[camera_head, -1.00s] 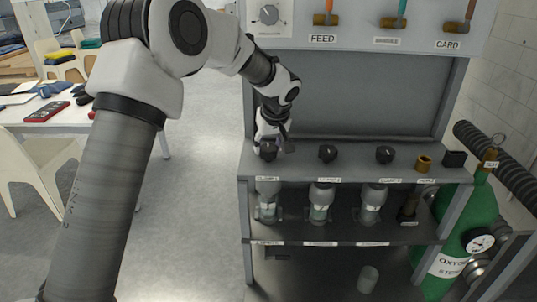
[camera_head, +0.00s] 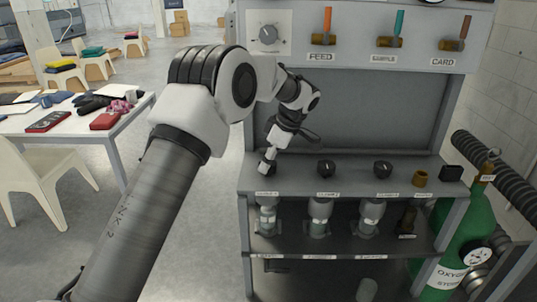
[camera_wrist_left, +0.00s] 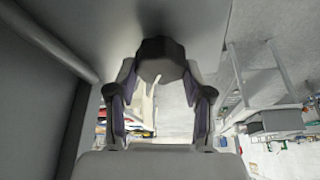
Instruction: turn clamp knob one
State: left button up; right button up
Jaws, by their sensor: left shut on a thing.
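Clamp knob one (camera_head: 265,170) is a dark knob at the left end of the grey shelf, above the first clear vessel. My left gripper (camera_head: 269,158) comes down on it at a tilt and is shut on it. In the left wrist view the dark, faceted knob (camera_wrist_left: 160,60) sits between the two fingertips of my left gripper (camera_wrist_left: 160,75). The fingers hide part of the knob in the head view, and how far it is turned cannot be told. My right gripper is not in view.
Two similar knobs (camera_head: 326,168) (camera_head: 382,169) stand to the right, then a brass fitting (camera_head: 420,178) and a black block (camera_head: 451,173). Vessels (camera_head: 319,215) hang below the shelf. A green oxygen cylinder (camera_head: 478,225) stands at the right. A back panel (camera_head: 370,110) rises behind the shelf.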

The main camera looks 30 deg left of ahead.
pick_arm(q)
jog(key=n+p, duration=0.1)
jog(key=n+g+p, duration=0.1)
jog(key=n+p, duration=0.1)
jog(key=n, duration=0.1)
jog(key=shift+r+h, duration=0.25)
jog(key=shift+h, duration=0.05)
jog(key=shift+f+n+g+h+p, duration=0.15)
jog(key=shift+n+g+h+p, duration=0.2)
jog(key=shift+n+p, duration=0.4)
jog(key=o, duration=1.2)
jog(key=shift+a+f, duration=0.1)
jog(key=shift+c, duration=0.2)
jog(key=v, duration=0.7)
jog(key=shift+w, duration=0.2)
